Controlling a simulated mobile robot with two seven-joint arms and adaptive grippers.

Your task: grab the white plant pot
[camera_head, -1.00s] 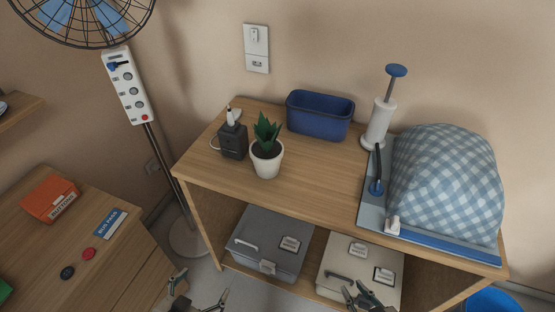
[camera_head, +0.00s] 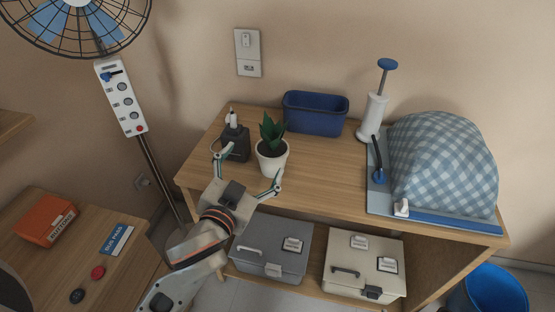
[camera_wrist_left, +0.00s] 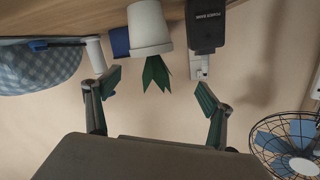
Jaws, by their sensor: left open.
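The white plant pot (camera_head: 271,163) with a green spiky plant stands upright near the front edge of the wooden shelf top. It also shows upside down in the left wrist view (camera_wrist_left: 150,30), ahead of the fingertips and roughly between them. My left gripper (camera_head: 247,167) is open and empty in front of the pot. In the head view one fingertip is by the black box and the other is at the pot's lower right; I cannot tell whether it touches. The left wrist view shows both open fingers (camera_wrist_left: 157,90) with a gap to the pot. My right gripper is not in view.
A black box (camera_head: 236,144) stands close left of the pot. A blue bin (camera_head: 315,114) is behind it. A white pump dispenser (camera_head: 372,117) and checkered cloth on a board (camera_head: 440,165) are to the right.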

